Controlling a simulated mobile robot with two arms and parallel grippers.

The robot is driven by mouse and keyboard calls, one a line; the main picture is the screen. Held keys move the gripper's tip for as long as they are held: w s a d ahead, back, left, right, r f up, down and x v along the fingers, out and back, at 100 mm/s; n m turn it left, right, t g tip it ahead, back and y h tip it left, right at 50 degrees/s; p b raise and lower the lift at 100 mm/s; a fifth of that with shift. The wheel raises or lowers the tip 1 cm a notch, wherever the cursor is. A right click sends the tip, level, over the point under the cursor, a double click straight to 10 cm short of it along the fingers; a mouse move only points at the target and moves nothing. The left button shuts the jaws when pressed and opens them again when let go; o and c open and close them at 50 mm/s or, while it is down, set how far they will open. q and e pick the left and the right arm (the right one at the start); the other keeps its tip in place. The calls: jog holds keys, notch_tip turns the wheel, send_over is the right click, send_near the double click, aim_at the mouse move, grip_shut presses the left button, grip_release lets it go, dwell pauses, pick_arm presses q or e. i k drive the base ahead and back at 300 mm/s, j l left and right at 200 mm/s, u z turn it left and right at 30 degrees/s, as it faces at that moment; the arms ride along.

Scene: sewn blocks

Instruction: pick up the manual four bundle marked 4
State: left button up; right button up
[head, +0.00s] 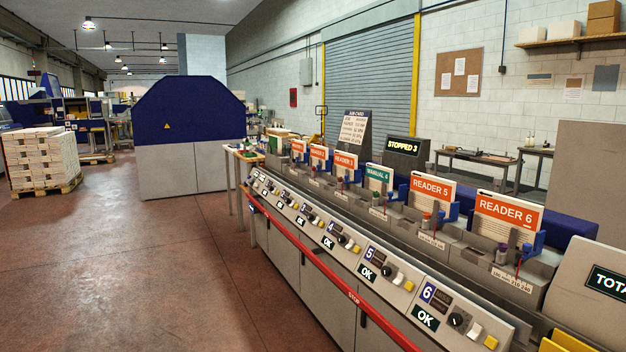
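The manual four bundle (377,174) stands upright in the row of feeder pockets on the long machine, with a teal front label that reads MANUAL and a small numeral. It sits between an orange READER 3 bundle (345,161) on its left and the orange READER 5 bundle (431,188) on its right. Its lower part is partly hidden by the pocket fittings. Neither of my grippers is in view, and nothing is seen touching the bundle.
The grey machine front has numbered panels with OK displays, knobs and a red STOP bar (352,297). The READER 6 bundle (506,214) is nearer. A STOPPED 3 display (403,145) and a job card (354,128) stand behind. The floor (130,260) at left is clear; a loaded pallet (45,190) stands farther back.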

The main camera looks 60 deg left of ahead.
aim_at(380, 178)
jog(key=u, duration=1.5)
